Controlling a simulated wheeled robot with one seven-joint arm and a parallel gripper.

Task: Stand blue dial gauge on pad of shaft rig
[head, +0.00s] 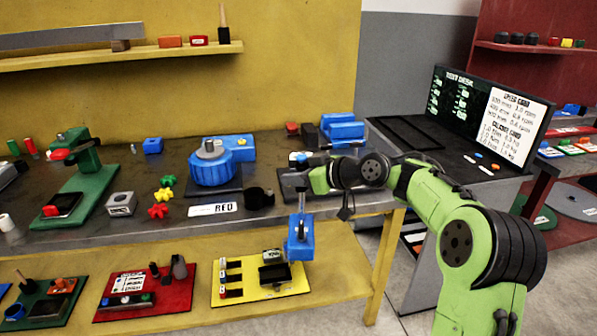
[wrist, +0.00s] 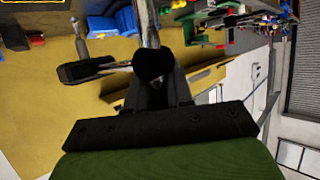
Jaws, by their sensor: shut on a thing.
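The blue dial gauge (head: 300,242) hangs in front of the bench's front edge in the head view, its blue block low and a metal post (head: 302,203) rising from it. My gripper (head: 302,180) is above it, shut on the gauge's upper part; the arm partly hides the grip. In the wrist view, dark jaws (wrist: 155,68) meet a silver rod (wrist: 148,25); the blue block cannot be made out there. I cannot tell for certain which fixture is the shaft rig. A blue machine (head: 342,130) stands behind my arm, with a dark plate partly hidden near it; no pad shows clearly.
A green stand (head: 82,180) is farther left. The lower shelf (head: 185,315) holds coloured trays beneath the gauge. A screen (head: 490,110) stands right.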

